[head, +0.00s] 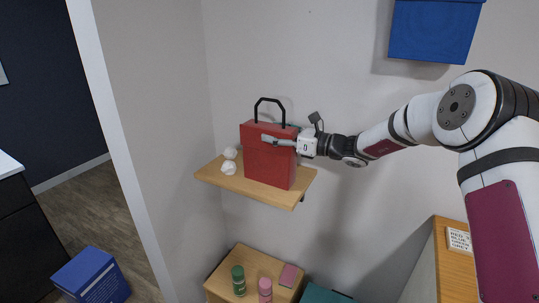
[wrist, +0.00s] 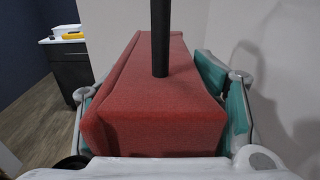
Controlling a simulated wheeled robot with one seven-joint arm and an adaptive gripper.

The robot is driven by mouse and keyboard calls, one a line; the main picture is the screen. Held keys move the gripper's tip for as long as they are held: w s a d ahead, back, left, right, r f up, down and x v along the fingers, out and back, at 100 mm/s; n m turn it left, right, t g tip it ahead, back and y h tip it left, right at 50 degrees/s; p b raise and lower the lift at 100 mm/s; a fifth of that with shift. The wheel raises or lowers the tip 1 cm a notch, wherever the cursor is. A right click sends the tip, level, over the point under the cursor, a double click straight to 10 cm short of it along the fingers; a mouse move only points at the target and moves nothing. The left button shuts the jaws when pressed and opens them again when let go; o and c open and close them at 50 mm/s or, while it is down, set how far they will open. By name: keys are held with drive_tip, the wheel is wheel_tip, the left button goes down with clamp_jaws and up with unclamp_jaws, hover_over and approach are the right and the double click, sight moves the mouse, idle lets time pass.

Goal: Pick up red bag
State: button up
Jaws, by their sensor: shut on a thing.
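The red bag (head: 268,160) is a boxy upright bag with a black arched handle (head: 269,101) on top. It stands on a small wooden wall shelf (head: 240,183) in the head view. My gripper (head: 281,140) reaches in from the right at the upper part of the bag, below the handle. In the wrist view the red bag (wrist: 160,100) fills the space between the teal-padded fingers, one on each side, and the handle's dark post rises from its top. My gripper is shut on the bag's body. The far finger is mostly hidden in the head view.
Two white crumpled lumps (head: 229,161) lie on the shelf left of the bag. A blue box (head: 434,30) is mounted on the wall at upper right. Below, a wooden surface (head: 237,262) holds a green bottle (head: 238,281) and a pink bottle (head: 265,289).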

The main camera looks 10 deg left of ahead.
sight(276, 127)
drive_tip(key=shift+r, duration=0.1)
drive_tip(key=shift+r, duration=0.4)
wheel_tip(276, 127, up, 3)
drive_tip(key=shift+s+d+f, duration=0.1)
drive_tip(key=s+d, duration=0.2)
drive_tip(key=s, duration=0.3)
drive_tip(key=s+d+r, duration=0.1)
drive_tip(key=s+d, duration=0.1)
drive_tip(key=s, duration=0.2)
drive_tip(key=s+d, duration=0.1)
drive_tip(key=s, duration=0.4)
drive_tip(key=shift+s+d+r+p, duration=0.15)
drive_tip(key=shift+s+d+p, duration=0.15)
drive_tip(key=shift+d, duration=0.1)
